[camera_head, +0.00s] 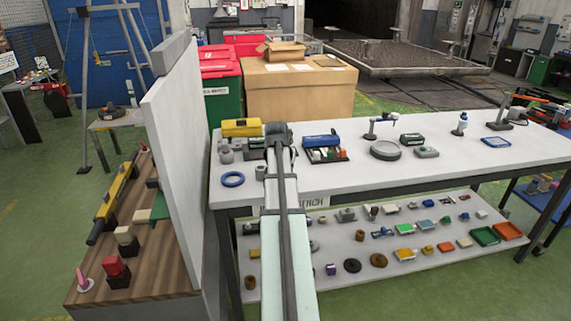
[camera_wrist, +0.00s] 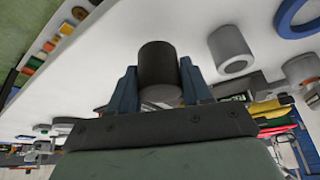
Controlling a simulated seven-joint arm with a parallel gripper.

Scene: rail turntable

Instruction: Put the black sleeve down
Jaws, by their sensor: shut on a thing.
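The black sleeve (camera_wrist: 158,58) is a short dark cylinder between the blue fingers of my gripper (camera_wrist: 158,72) in the wrist view. The fingers are shut on its two sides. White bench top shows behind and around the sleeve; I cannot tell whether it touches the bench. In the head view, the end of my arm is over the left part of the white bench (camera_head: 350,178), and it hides the sleeve and fingers there.
A grey hollow cylinder (camera_wrist: 231,48) and a blue ring (camera_wrist: 297,18) stand near the sleeve. In the head view, a yellow item (camera_head: 241,127) and a blue-topped item (camera_head: 321,141) flank my arm's end. A white upright panel (camera_head: 180,140) borders the bench's left side. Bare bench lies front right.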

